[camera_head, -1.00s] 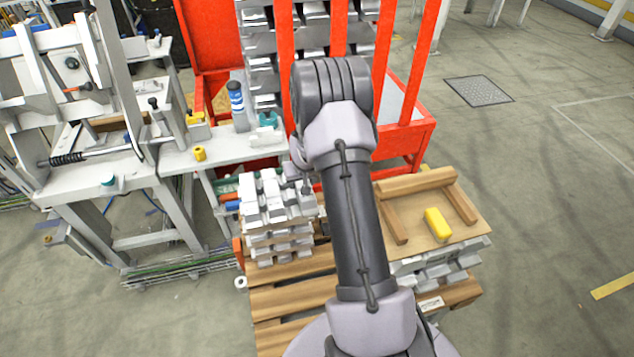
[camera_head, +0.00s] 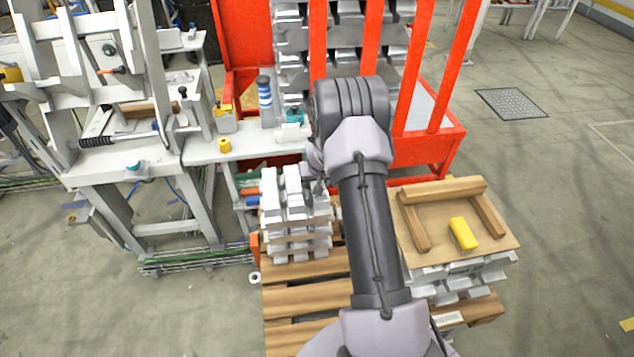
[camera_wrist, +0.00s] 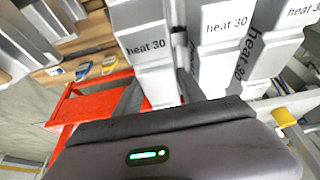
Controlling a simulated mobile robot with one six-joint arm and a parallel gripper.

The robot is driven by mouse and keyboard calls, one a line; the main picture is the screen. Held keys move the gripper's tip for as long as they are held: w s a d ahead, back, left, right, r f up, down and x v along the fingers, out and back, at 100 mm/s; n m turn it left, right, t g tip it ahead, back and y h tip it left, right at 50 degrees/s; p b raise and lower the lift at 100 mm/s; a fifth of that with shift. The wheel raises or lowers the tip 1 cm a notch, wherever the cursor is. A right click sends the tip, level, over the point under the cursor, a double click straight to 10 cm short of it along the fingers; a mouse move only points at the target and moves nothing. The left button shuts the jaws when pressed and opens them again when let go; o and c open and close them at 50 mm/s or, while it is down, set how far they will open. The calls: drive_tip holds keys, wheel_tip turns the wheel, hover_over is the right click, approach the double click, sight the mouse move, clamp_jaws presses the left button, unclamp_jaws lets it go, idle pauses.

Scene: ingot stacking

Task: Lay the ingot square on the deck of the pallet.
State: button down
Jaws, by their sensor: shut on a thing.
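My gripper (camera_wrist: 160,98) shows in the wrist view as a dark grey body with a green light. It is shut on a grey ingot (camera_wrist: 147,44) marked "heat 30", which stands out beyond the dark fingers. In the head view my arm hides the gripper and most of what it holds. The wooden pallet (camera_head: 305,292) lies low in the middle, its slatted deck partly bare. A layered stack of silvery ingots (camera_head: 283,190) stands at its back left. I cannot tell whether the held ingot touches the stack.
A red rack (camera_head: 432,150) with metal parts stands behind the pallet. At the right, a board (camera_head: 440,247) with wooden bars and a yellow block (camera_head: 463,234) lies on stacked metal. A grey workbench (camera_head: 160,160) stands left. Open floor lies farther right.

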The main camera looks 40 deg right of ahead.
drive_tip(key=shift+f, duration=0.15)
drive_tip(key=c, duration=0.7)
unclamp_jaws()
